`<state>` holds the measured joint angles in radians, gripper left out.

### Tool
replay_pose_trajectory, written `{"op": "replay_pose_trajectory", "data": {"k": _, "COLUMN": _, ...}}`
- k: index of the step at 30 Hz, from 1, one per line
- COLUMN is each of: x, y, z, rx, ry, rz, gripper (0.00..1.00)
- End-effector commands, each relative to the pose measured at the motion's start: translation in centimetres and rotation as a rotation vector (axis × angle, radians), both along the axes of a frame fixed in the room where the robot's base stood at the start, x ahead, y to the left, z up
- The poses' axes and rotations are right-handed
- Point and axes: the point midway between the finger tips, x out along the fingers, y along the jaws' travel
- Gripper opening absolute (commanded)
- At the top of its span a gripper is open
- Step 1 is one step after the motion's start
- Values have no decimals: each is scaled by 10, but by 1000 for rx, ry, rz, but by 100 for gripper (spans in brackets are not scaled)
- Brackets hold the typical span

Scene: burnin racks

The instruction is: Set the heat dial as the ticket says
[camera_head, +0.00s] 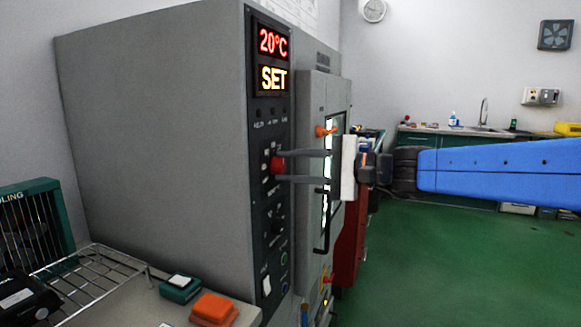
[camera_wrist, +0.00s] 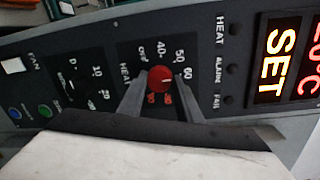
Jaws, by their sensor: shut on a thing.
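The red heat dial (camera_head: 277,164) is on the front panel of the grey oven (camera_head: 165,130). It also shows in the wrist view (camera_wrist: 161,79), ringed by marks such as OFF, 40, 50 and 60 and red marks below. A faint light line on the dial seems to point toward 60, but I cannot be sure. My gripper (camera_head: 280,166) reaches in from the right, its two fingers shut on the dial from either side. The display (camera_head: 272,60) reads 20°C and SET. I cannot make out a readable ticket.
The oven door's black handle (camera_head: 322,225) stands close below my fingers. A wire rack (camera_head: 95,270) and an orange block (camera_head: 213,309) are at lower left. Green floor (camera_head: 440,270) is open at right.

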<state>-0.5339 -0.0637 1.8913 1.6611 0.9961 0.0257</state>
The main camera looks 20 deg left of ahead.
Motion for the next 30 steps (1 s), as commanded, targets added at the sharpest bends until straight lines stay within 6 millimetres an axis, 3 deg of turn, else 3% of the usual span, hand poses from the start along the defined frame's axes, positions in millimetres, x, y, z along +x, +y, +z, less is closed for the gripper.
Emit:
{"op": "replay_pose_trajectory", "data": {"k": 18, "x": 1, "y": 0, "z": -1, "rx": 2, "ry": 41, "rz": -3, "gripper": 9}}
{"op": "replay_pose_trajectory", "data": {"k": 19, "x": 1, "y": 0, "z": -1, "rx": 2, "ry": 40, "rz": -3, "gripper": 39}}
{"op": "replay_pose_trajectory", "data": {"k": 21, "x": 1, "y": 0, "z": -1, "rx": 2, "ry": 40, "rz": -3, "gripper": 50}}
{"op": "replay_pose_trajectory", "data": {"k": 30, "x": 0, "y": -1, "z": 0, "rx": 2, "ry": 39, "rz": -1, "gripper": 50}}
